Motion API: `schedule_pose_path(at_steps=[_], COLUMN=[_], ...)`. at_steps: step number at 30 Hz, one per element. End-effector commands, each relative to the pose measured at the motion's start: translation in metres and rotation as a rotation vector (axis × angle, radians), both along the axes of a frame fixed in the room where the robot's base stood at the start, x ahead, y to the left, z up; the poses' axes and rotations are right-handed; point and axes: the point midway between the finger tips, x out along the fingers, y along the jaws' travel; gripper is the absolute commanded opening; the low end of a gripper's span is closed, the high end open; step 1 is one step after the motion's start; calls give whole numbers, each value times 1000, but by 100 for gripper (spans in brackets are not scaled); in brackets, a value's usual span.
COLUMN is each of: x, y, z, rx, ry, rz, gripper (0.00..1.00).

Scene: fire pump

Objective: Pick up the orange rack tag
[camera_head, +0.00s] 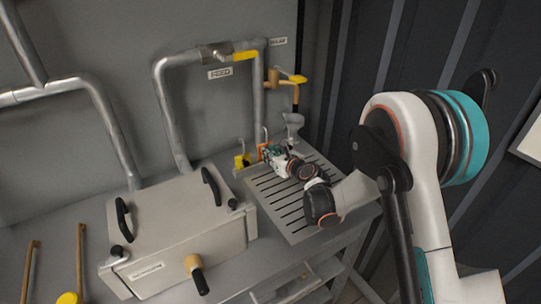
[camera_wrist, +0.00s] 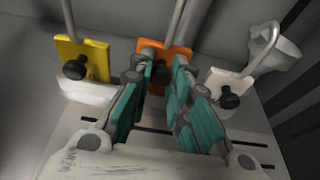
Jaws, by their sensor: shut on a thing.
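The orange rack tag (camera_wrist: 178,56) stands upright at the centre of the wrist view, between a yellow tag (camera_wrist: 97,58) on the left and a white tag (camera_wrist: 222,80) on the right. A metal hook rises above it. In the head view the orange tag (camera_head: 262,151) is a small patch beside my gripper (camera_head: 272,155). My gripper, with teal pads, also shows in the wrist view (camera_wrist: 163,68). Its fingers are shut on the orange tag's lower middle, one on each side. The fingers hide part of the tag and its knob.
A slotted metal tray (camera_head: 278,206) lies under my gripper. A grey funnel (camera_wrist: 278,42) is at the right. A large grey case (camera_head: 180,235) with black handles stands left of the tray. Pipes with a yellow-handled valve (camera_head: 245,56) run along the wall behind.

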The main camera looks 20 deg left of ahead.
Motion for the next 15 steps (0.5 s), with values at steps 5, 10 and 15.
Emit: schedule_pose_path(at_steps=[5,10,15], x=[0,0,0], y=[0,0,0], z=[10,17,25], rx=[0,0,0], ry=[0,0,0], rz=[0,0,0], gripper=[4,4,4])
